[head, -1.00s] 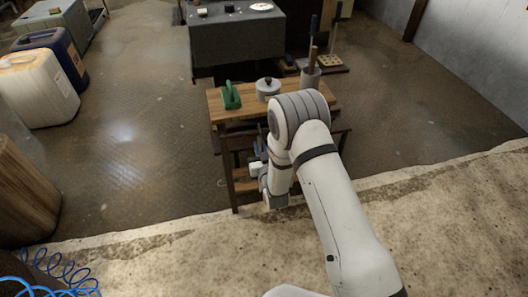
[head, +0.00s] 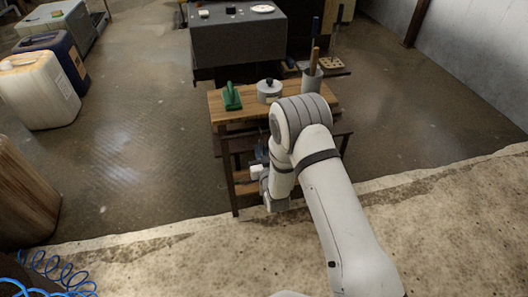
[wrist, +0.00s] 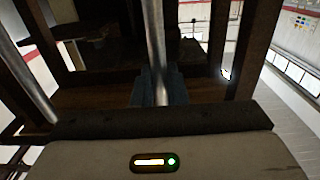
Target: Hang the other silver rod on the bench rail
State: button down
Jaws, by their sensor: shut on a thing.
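A silver rod (wrist: 155,42) runs up the middle of the wrist view. My gripper (wrist: 158,88) is shut on it with its blue-grey fingers. In the head view my gripper (head: 263,156) is low at the front of the wooden bench (head: 232,114), below its top and mostly hidden by my arm; the held rod cannot be made out there. A second silver rod (wrist: 27,72) shows at the left of the wrist view, slanted and apart from the held one. What holds it is not clear. I cannot make out the bench rail for certain.
Dark bench-frame bars (wrist: 250,50) stand close around my gripper. On the bench are a green tool (head: 232,97), a grey lidded pot (head: 269,92) and a holder (head: 312,80) with handles. A grey table (head: 238,38) stands behind.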

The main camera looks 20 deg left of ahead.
jog(key=c, duration=1.4)
grip_release()
jog(key=shift+o, duration=0.2)
jog(key=p+v, duration=0.1)
jog(key=v, duration=0.6)
jog(key=shift+s+d, duration=0.25)
jog(key=shift+s, duration=0.1)
